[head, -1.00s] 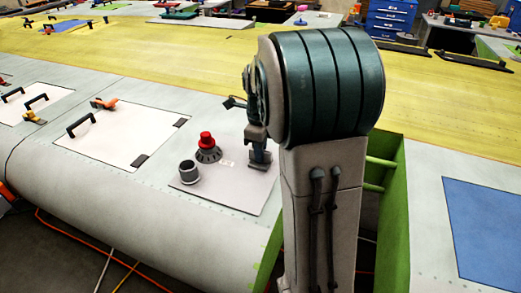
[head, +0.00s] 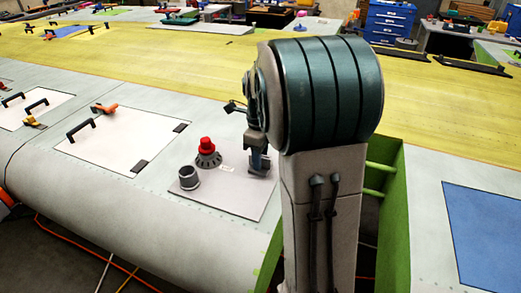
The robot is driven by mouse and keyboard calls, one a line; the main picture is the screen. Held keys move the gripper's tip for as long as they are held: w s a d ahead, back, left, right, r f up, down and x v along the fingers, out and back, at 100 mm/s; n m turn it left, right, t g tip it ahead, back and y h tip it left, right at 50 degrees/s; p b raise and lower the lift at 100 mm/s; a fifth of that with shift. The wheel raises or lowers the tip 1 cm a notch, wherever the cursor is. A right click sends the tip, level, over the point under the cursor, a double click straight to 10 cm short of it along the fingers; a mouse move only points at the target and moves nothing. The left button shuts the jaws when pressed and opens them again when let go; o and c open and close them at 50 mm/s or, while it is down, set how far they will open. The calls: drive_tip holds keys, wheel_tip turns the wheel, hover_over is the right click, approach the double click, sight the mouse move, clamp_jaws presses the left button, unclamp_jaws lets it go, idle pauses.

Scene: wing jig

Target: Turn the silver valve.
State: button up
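A light plate (head: 225,202) on the wing surface carries the fittings. A short grey cylinder (head: 189,179) with a dark rim stands near its left corner. A red knob (head: 206,145) sits on a dark ribbed base (head: 208,160) behind it. I see no clearly silver valve; I cannot tell whether the grey cylinder is it or whether my gripper hides it. My gripper (head: 260,168) points down over the plate's right part, to the right of the red knob and apart from it. Its fingers are small and dark, so I cannot tell whether they touch anything.
A white panel (head: 115,145) with black handles and an orange clamp (head: 105,108) lies to the left. A green-walled opening (head: 392,225) and a blue patch (head: 490,220) are to the right. The yellow wing skin (head: 180,65) behind is mostly clear.

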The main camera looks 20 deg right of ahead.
wheel_tip(320, 180, up, 14)
drive_tip(key=b, duration=0.1)
drive_tip(key=shift+f, duration=0.15)
idle(0.6)
